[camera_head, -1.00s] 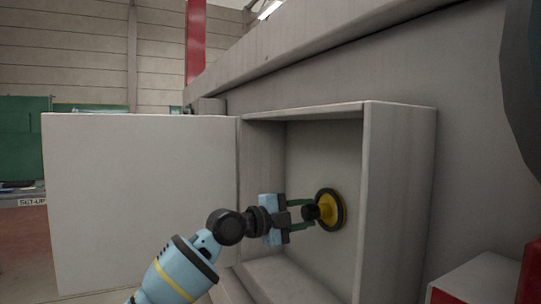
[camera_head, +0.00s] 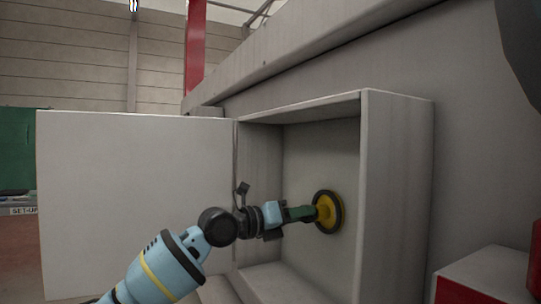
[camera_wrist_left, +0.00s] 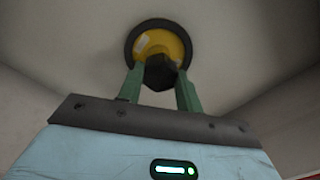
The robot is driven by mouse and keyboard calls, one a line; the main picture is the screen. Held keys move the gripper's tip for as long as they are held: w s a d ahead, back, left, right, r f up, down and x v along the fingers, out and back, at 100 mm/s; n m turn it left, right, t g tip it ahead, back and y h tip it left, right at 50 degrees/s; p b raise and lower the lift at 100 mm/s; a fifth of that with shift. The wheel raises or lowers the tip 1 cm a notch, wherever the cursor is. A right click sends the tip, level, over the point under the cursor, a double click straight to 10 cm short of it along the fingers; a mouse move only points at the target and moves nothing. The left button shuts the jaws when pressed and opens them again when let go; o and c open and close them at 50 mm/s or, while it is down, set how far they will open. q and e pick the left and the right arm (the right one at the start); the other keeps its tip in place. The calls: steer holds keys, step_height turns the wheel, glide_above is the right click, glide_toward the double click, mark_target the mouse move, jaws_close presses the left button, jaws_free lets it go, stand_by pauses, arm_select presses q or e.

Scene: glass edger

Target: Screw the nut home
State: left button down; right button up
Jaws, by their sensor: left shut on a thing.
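The nut is a black hexagonal piece (camera_wrist_left: 160,72) in front of the middle of a yellow wheel with a black rim (camera_head: 332,211). The wheel also shows in the left wrist view (camera_wrist_left: 152,43), upright against the back of the cabinet. My left gripper (camera_head: 314,213) reaches into the cabinet. Its two green fingers, one on each side of the nut in the left wrist view (camera_wrist_left: 160,88), are shut on it. In the head view the near finger hides most of the nut. Thread and seating gap cannot be seen. My right gripper is not in view.
The grey cabinet (camera_head: 398,190) walls in my left gripper on the right, top and bottom. Its pale door (camera_head: 135,200) stands open to the left. A red and white block (camera_head: 488,276) is at the lower right.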

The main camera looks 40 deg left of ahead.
arm_select(q)
steer(key=shift+s+a+r+m, duration=0.25)
steer(key=shift+r+m, duration=0.3)
steer(key=shift+m, duration=0.05)
steer(key=c, duration=1.1)
jaws_free()
steer(key=shift+s, duration=0.1)
steer(key=shift+o, duration=1.1)
steer(key=shift+f, duration=0.2)
steer(key=shift+w+d+f, duration=0.1)
steer(key=shift+w+d, duration=0.05)
steer(key=shift+w, duration=0.05)
steer(key=shift+c, duration=0.8)
